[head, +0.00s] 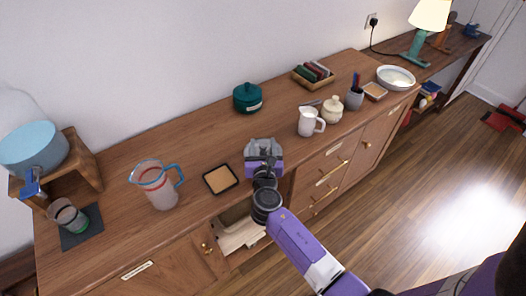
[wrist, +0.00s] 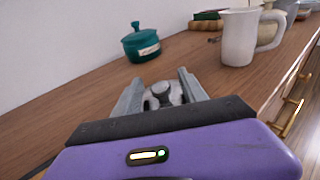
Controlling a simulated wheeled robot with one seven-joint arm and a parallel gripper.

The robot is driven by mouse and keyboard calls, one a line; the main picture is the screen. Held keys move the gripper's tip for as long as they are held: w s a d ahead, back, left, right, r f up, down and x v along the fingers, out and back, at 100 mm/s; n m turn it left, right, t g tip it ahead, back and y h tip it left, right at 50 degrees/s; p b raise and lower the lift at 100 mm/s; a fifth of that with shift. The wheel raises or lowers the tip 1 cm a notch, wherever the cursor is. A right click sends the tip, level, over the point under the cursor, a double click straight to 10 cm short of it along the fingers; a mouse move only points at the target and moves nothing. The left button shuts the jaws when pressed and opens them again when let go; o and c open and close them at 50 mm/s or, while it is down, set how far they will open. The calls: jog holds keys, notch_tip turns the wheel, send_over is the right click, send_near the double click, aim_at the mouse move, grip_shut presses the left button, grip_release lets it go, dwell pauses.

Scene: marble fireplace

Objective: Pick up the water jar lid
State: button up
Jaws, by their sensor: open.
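A grey round lid (wrist: 164,97) with a dark knob shows between the fingers of my gripper (wrist: 160,92) in the wrist view. The fingers are open, one on each side of the knob, and I cannot tell whether they touch it. In the head view my gripper (head: 263,148) is over the wooden counter, right of a small black-edged tan tray (head: 220,179); it mostly hides the lid there. A clear jug (head: 159,188) with a blue handle and red band stands at the left of the tray.
A teal lidded pot (head: 247,97) stands behind my gripper. A white mug (head: 307,122), cream lidded pot (head: 333,109) and grey cup (head: 355,98) stand to the right. A blue pan (head: 33,147) and a glass (head: 69,216) are at far left. A drawer (head: 237,232) below is open.

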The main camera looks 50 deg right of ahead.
grip_shut()
jog(key=shift+r, duration=0.1)
dwell(0.3)
